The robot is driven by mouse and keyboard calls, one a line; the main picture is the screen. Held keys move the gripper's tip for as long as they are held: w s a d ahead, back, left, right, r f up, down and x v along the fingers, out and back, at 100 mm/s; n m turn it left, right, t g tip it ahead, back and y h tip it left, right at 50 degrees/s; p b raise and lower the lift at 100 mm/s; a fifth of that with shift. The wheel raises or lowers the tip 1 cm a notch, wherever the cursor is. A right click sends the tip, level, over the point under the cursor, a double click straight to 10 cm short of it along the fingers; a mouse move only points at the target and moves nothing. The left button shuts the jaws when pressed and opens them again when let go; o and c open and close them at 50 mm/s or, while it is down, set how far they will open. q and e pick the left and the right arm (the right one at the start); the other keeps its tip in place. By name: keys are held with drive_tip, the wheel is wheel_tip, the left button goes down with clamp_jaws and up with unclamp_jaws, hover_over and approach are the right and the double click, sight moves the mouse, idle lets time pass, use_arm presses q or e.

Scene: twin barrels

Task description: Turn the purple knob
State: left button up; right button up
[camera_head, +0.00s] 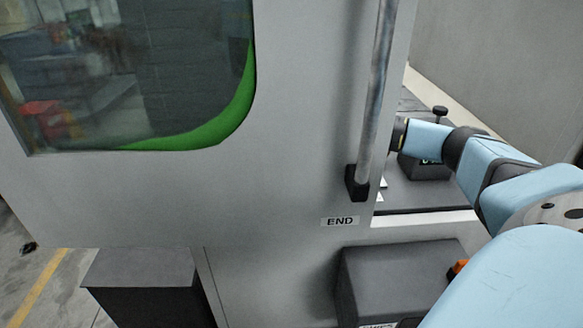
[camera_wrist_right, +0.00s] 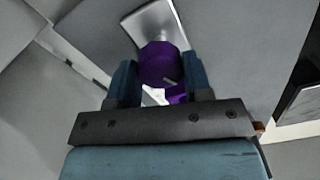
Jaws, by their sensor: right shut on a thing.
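The purple knob (camera_wrist_right: 160,62) shows in the right wrist view, between the two blue fingers of my right gripper (camera_wrist_right: 158,72). The fingers are shut on it, one on each side. A purple part (camera_wrist_right: 177,94) with a pale patch beside it shows just below the knob, between the fingers. A light grey metal plate or lever lies behind the knob. In the head view my right arm reaches in from the right. Its gripper and the knob are hidden there behind the grey door panel (camera_head: 290,120). My left gripper is not in view.
The door panel has a green-rimmed window (camera_head: 185,138), a vertical metal handle (camera_head: 376,90) and an END label (camera_head: 340,221). A black knob (camera_head: 440,112) on a dark box stands behind my right arm. Dark boxes (camera_head: 395,275) project below. Floor shows at lower left.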

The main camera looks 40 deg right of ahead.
idle(0.4)
drive_tip(key=o, duration=0.9)
wheel_tip(320, 180, up, 14)
drive_tip(key=shift+f, duration=0.1)
idle(0.5)
